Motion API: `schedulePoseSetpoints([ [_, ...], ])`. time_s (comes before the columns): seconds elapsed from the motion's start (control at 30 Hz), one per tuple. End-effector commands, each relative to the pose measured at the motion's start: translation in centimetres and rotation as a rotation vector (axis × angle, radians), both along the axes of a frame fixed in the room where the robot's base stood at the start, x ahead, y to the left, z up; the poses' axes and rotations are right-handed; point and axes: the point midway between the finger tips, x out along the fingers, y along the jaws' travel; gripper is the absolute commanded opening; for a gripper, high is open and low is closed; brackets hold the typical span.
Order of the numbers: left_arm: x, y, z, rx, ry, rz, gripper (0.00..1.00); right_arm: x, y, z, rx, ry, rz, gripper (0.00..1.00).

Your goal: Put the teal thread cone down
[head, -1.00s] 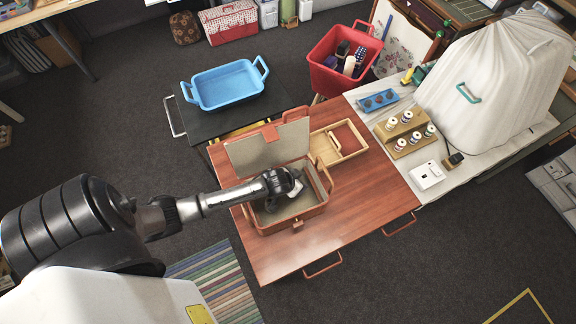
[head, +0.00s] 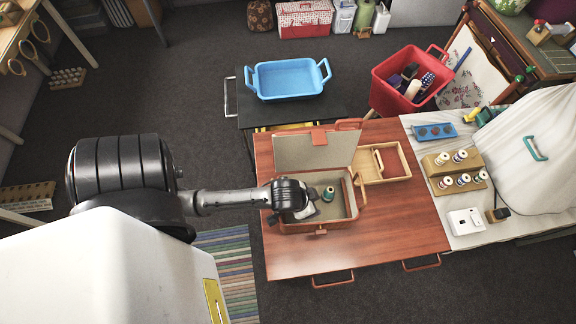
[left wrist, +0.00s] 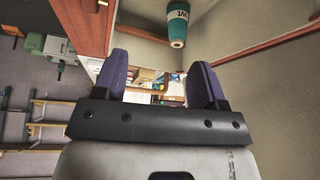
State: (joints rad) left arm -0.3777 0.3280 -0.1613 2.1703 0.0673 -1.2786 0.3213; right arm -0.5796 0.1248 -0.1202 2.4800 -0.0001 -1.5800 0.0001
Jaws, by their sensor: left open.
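The teal thread cone (head: 328,193) stands in the open sewing basket (head: 319,228), on the basket's floor, and looks upright in the head view. In the left wrist view the cone (left wrist: 177,22) is at the top, beyond the fingertips and apart from them. My left gripper (head: 306,211) is in the left part of the basket, left of the cone. In the left wrist view its two fingers (left wrist: 160,82) are spread with nothing between them. My right gripper is in neither view.
The basket's lid (head: 314,151) stands open at its back. A wooden tray (head: 405,160) sits behind right on the red-brown table (head: 400,230). The table's front right is clear. A blue tub (head: 290,82) stands on a black table behind; a thread rack (head: 453,172) is at right.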

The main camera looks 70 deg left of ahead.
Motion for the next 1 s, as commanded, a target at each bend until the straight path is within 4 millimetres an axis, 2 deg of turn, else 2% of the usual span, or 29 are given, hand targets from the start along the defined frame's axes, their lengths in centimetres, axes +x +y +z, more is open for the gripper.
schedulePoseSetpoints([
  [0.03,-2.1,-1.4,0.9,-0.006,0.03,-0.026,0.65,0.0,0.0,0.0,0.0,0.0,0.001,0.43],
  [0.1,-4.6,-2.6,2.2,0.002,0.073,-0.069,0.65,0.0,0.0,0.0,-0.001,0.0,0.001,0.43],
  [0.2,-7.4,-3.6,3.9,0.011,0.122,-0.115,0.65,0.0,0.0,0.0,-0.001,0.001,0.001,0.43],
  [0.3,-9.1,-4.1,5.0,0.017,0.154,-0.144,0.65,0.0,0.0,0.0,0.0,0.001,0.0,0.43],
  [0.43,-10.0,-4.2,5.5,0.022,0.17,-0.16,0.65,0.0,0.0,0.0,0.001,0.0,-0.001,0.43],
  [1.0,-9.9,-4.2,5.5,0.022,0.169,-0.16,0.65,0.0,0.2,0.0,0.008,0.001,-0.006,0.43],
])
